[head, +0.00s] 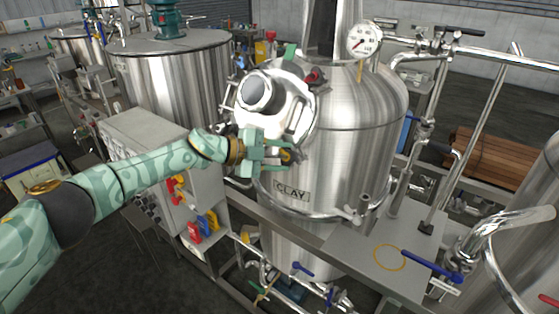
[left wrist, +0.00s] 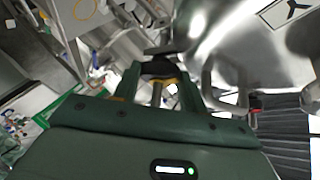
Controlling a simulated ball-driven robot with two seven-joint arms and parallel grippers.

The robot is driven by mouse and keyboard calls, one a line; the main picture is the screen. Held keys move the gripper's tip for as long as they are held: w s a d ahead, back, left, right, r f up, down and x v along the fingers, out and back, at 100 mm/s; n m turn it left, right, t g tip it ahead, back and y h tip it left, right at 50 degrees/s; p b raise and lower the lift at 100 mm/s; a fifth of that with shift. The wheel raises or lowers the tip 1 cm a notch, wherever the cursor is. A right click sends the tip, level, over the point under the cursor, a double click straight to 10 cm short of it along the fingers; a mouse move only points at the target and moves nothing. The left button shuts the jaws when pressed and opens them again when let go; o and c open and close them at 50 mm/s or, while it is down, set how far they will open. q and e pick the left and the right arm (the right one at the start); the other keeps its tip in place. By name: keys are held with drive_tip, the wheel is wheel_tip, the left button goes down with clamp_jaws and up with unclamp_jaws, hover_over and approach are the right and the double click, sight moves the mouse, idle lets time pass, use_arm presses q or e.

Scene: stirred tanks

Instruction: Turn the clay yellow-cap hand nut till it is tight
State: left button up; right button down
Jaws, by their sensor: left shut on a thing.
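The clay tank (head: 365,130) is a shiny steel vessel with a "CLAY" plate (head: 292,190) on its front. Its round manway cover (head: 285,92) with a wide steel neck is on the upper left side. The yellow-cap hand nut (head: 287,156) is at the cover's lower edge, mostly hidden by my fingers; it shows dark with some yellow. My left gripper (head: 284,155) is shut on it. In the left wrist view the dark nut (left wrist: 160,70) with a yellow part sits between my green fingers (left wrist: 158,88). My right gripper is not in view.
A red-capped nut (head: 313,76) and a green piece (head: 290,52) are higher on the cover's rim. A pressure gauge (head: 363,41) tops the tank. Pipes and a grey platform (head: 385,245) are at right.

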use_arm(q)
drive_tip(key=shift+m+g, duration=0.3)
drive_tip(key=shift+m, duration=0.3)
drive_tip(key=shift+y+b, duration=0.3)
drive_tip(key=o, duration=1)
drive_tip(key=b+v, duration=0.2)
drive_tip(key=v, duration=1.4)
drive_tip(key=shift+a+b, duration=0.2)
drive_tip(key=shift+b, duration=0.2)
drive_tip(key=shift+w, duration=0.1)
